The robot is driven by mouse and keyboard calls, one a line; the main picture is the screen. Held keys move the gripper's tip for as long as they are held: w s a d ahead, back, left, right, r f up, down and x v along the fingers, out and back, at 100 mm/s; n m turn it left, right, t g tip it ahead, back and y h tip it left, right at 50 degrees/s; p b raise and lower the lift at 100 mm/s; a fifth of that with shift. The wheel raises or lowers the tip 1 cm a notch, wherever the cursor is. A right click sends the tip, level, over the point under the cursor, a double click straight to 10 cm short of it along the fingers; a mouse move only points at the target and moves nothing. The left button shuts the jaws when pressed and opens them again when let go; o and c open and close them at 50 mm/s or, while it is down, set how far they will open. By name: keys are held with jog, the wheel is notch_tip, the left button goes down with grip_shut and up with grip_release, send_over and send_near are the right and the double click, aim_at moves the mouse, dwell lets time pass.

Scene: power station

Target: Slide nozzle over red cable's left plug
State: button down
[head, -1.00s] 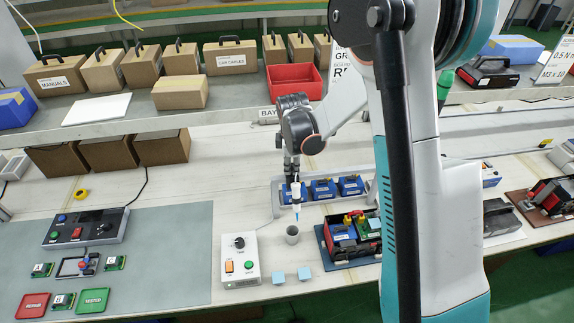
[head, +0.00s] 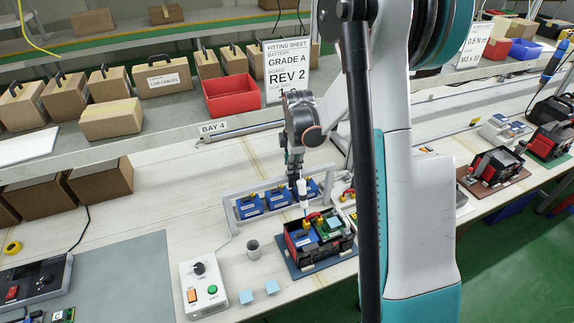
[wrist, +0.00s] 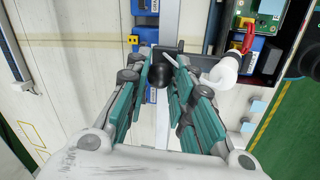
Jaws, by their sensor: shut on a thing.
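My gripper (head: 297,172) points down and is shut on a white nozzle tool (head: 302,188) with a narrow bluish tip, held above the open battery box (head: 291,240). The wrist view shows the gripper's fingers (wrist: 168,72) around a dark rounded part; a white piece (wrist: 225,72) shows just right of them. The red cable (head: 314,216) arches on top of the box, with yellow plugs (head: 306,224) at its ends. It also shows in the wrist view (wrist: 248,38), near the white piece. Whether the tip touches the left plug cannot be told.
A rack of blue batteries (head: 249,207) stands behind the box. A grey cup (head: 253,247), light-blue blocks (head: 271,287) and a control box (head: 203,287) are to its left. A red bin (head: 231,95) sits on the shelf. Bare bench lies left of the rack.

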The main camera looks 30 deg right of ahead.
aim_at(294, 183)
jog(key=c, duration=1.4)
grip_release()
jog(key=shift+o, duration=0.2)
notch_tip(294, 183, up, 12)
jog(key=s, duration=0.2)
jog(key=shift+a, duration=0.4)
jog(key=shift+s+f, duration=0.1)
